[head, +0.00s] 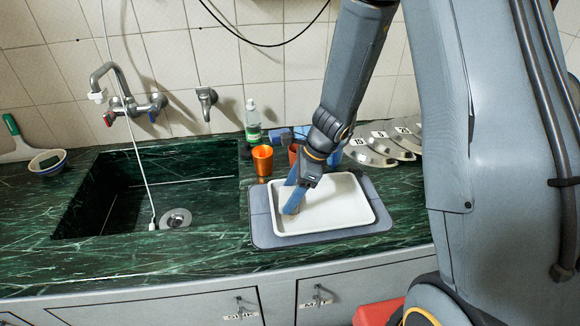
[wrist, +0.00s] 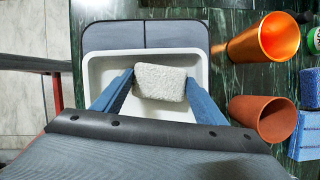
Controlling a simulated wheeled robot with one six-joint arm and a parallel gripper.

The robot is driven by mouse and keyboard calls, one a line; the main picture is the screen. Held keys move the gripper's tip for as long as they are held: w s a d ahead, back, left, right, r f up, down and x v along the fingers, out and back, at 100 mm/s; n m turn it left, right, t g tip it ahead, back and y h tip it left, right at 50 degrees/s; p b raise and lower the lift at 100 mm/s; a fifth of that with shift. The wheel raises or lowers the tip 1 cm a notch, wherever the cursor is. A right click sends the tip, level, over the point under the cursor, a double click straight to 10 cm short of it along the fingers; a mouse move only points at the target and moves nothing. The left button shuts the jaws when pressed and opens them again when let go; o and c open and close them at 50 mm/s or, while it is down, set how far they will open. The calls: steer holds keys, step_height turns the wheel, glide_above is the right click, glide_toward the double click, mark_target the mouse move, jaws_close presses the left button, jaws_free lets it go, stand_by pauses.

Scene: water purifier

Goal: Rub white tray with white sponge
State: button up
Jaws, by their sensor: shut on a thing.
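The white tray (head: 340,210) lies on a grey mat on the green counter, right of the sink. It also shows in the wrist view (wrist: 96,77), partly hidden by my fingers and wrist. My gripper (head: 292,202) reaches down over the left part of the tray. In the wrist view, the blue fingers of my gripper (wrist: 160,84) are shut on the white sponge (wrist: 160,82), one finger at each end. The sponge is a rough white block over the tray's inside. I cannot tell whether it touches the tray floor. In the head view the sponge is mostly hidden by the fingers.
The grey mat (head: 262,226) extends around the tray. An orange cup (head: 262,160) and a brown cup (wrist: 274,118) stand just behind. A green-labelled bottle (head: 252,122) is near the wall. Several numbered plates (head: 372,152) lie at the back right. The sink (head: 130,200) opens at left.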

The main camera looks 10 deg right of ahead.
mark_target(284, 197)
step_height(284, 197, up, 2)
steer(key=shift+s+r+p, duration=0.1)
steer(key=shift+r+p, duration=0.15)
steer(key=shift+p, duration=0.15)
steer(key=shift+s+r+p, duration=0.2)
steer(key=shift+r+p, duration=0.15)
steer(key=shift+w+r+p, duration=0.15)
steer(key=shift+r+p, duration=0.1)
steer(key=shift+p, duration=0.1)
step_height(284, 197, up, 4)
steer(key=p, duration=0.4)
steer(key=shift+r, duration=0.2)
